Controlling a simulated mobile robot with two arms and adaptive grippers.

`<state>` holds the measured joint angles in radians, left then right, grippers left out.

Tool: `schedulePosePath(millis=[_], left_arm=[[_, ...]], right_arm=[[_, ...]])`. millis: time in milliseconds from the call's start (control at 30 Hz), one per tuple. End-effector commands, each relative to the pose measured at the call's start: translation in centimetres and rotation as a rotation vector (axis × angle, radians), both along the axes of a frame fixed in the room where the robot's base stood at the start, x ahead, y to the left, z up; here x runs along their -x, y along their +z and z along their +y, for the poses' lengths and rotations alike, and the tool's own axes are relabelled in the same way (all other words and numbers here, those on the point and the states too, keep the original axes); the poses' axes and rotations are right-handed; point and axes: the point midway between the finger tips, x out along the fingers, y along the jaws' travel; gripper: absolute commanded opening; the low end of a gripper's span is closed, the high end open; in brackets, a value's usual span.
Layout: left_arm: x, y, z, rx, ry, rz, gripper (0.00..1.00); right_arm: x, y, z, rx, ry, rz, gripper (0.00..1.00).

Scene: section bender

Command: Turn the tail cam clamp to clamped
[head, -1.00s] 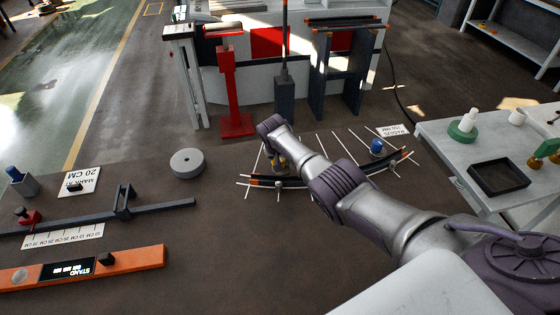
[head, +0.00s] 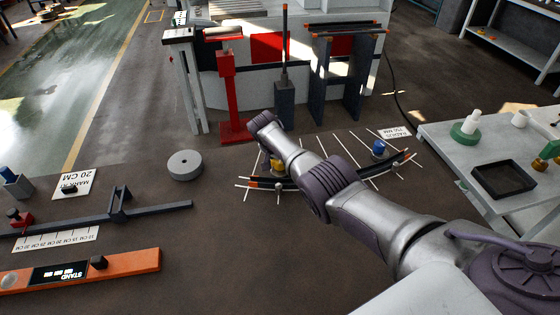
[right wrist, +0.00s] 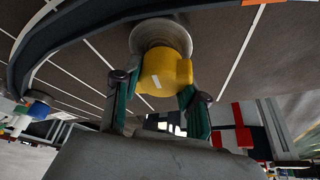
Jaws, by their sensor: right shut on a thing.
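A curved dark former (head: 350,178) with orange-marked ends lies on the floor-coloured surface, with white lines fanning behind it. A yellow cam clamp (head: 276,164) sits near its left end, partly hidden by my right arm. A blue cam (head: 378,147) sits near its right end. In the right wrist view the yellow clamp (right wrist: 165,75), with a white mark on its face, stands against a round grey disc (right wrist: 160,38). My right gripper (right wrist: 160,90) has its green-lined fingers on either side of it, shut on it. The blue cam (right wrist: 38,110) is at left there.
A grey disc (head: 185,165) and an orange STAND bar (head: 130,267) lie to the left. A red post (head: 229,95) and dark stands (head: 340,85) rise behind. A grey bench (head: 450,150) with a black tray (head: 503,180) is at right.

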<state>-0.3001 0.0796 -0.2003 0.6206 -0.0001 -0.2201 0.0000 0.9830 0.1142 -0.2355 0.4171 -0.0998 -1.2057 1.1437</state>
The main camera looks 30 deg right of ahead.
Motion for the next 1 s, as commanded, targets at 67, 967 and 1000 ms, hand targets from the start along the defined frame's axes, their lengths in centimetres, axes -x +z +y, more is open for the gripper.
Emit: schedulePosePath(millis=[67,967,1000], left_arm=[[0.0,0.0,0.0,0.000,0.000,0.000,0.67],[0.0,0.0,0.1,-0.001,0.000,0.001,0.67],[0.0,0.0,0.1,-0.001,0.000,0.001,0.67]], right_arm=[[0.1,-0.1,0.1,-0.003,-0.002,0.002,0.07],[0.6,2.8,1.0,-0.002,0.002,-0.003,0.67],[0.7,3.6,1.4,-0.001,0.003,-0.004,0.67]])
